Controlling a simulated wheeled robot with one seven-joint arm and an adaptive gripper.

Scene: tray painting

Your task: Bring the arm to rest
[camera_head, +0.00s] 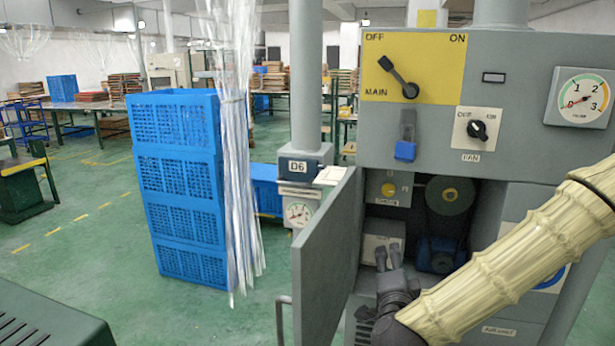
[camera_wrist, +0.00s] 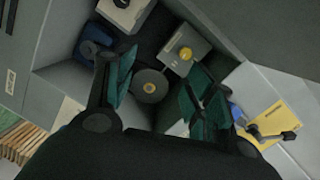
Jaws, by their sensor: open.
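My gripper (camera_head: 389,258) is in front of the open compartment of the grey machine cabinet (camera_head: 500,148), low in the head view, with its fingers pointing up. In the wrist view my gripper (camera_wrist: 160,92) has its two dark green fingers spread apart with nothing between them. Past the fingers, inside the compartment, are a round grey disc with a yellow centre (camera_wrist: 150,86) and a grey box with a yellow button (camera_wrist: 184,52). My cream-sleeved arm reaches in from the right and covers part of the cabinet's lower front.
The cabinet door (camera_head: 325,262) stands open left of my gripper. Above the opening are the MAIN lever (camera_head: 398,76), the FAN knob (camera_head: 478,130) and a blue latch (camera_head: 405,150). Stacked blue crates (camera_head: 180,185) and plastic strips (camera_head: 240,190) stand further left. Green floor lies between.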

